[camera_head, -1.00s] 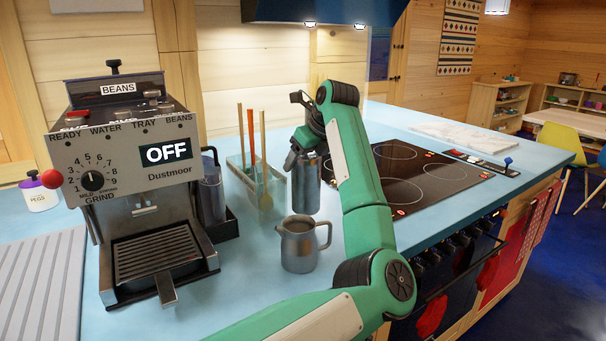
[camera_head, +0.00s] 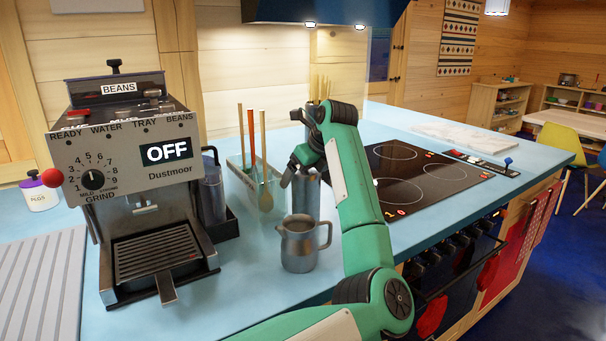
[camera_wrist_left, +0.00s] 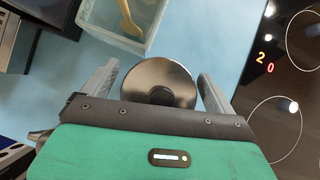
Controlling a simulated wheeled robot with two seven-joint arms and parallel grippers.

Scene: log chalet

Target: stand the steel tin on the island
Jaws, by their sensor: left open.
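The steel tin (camera_head: 307,200) stands upright on the blue top of the island (camera_head: 245,295), behind the steel jug (camera_head: 299,248). My left gripper (camera_head: 290,170) is at the top of the tin and partly hides it. In the left wrist view, the tin (camera_wrist_left: 158,82) shows from above as a round steel disc with a dark centre. The open fingers of the left gripper (camera_wrist_left: 157,72) lie on either side of it, with a visible gap at each side. My right gripper is in neither view.
A clear bin (camera_head: 240,175) with wooden utensils stands just left of the tin. The black hob (camera_head: 420,178) lies to the right. The coffee machine (camera_head: 130,190) is at the left. A holder with pale utensils (camera_head: 320,88) stands behind my arm.

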